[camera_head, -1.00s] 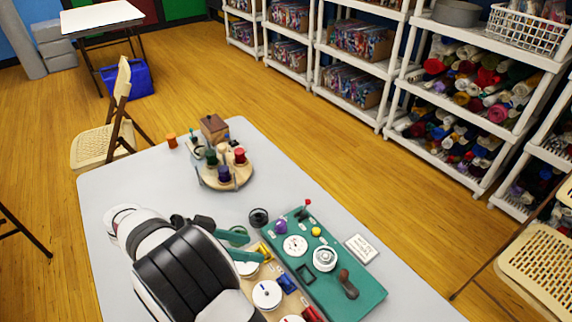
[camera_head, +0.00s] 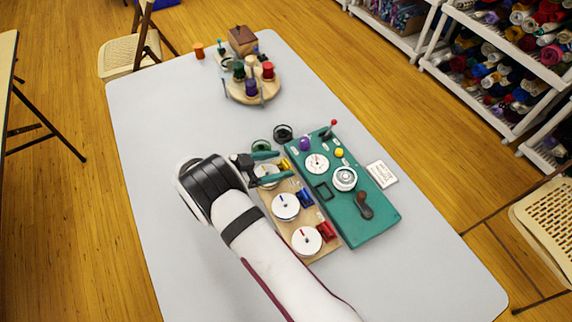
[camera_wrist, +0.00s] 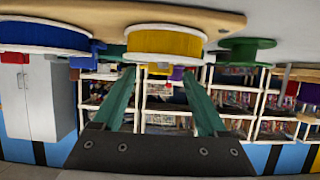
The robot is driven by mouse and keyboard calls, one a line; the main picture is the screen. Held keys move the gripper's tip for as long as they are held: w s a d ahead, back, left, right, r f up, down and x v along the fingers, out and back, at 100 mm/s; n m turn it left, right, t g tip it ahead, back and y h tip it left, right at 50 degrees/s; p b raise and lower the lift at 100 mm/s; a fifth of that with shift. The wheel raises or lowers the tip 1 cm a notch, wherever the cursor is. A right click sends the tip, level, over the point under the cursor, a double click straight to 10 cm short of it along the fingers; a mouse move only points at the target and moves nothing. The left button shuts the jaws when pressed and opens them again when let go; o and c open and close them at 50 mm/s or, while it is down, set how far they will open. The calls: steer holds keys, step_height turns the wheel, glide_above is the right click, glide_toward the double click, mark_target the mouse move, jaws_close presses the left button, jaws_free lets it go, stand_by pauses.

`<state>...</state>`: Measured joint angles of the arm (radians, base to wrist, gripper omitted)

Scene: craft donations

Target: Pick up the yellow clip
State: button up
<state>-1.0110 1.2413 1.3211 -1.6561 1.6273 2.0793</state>
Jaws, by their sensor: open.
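The yellow clip (camera_head: 285,164) is at the far end of a wooden board, beside a white-faced spool (camera_head: 266,172). In the wrist view the yellow clip (camera_wrist: 159,68) shows small under a spool wound with yellow (camera_wrist: 165,43), between my fingertips in the picture. My gripper (camera_head: 283,165) is open, its two green fingers low over that end of the board, one on each side of the clip in the head view. In the wrist view my gripper (camera_wrist: 158,70) has nothing between its fingers that I can see held. I cannot tell whether the fingers touch the clip.
Blue (camera_head: 305,197) and red (camera_head: 326,231) clips sit along the board (camera_head: 265,207) by two more spools. A green panel (camera_head: 375,220) with knobs stands close on the right. A green spool (camera_head: 261,146) and a black ring (camera_head: 283,132) lie beyond. The table's left side is clear.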

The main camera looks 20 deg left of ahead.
steer(key=shift+w+d+f, duration=0.15)
steer(key=shift+w+d, duration=0.05)
jaws_close()
stand_by(0.4)
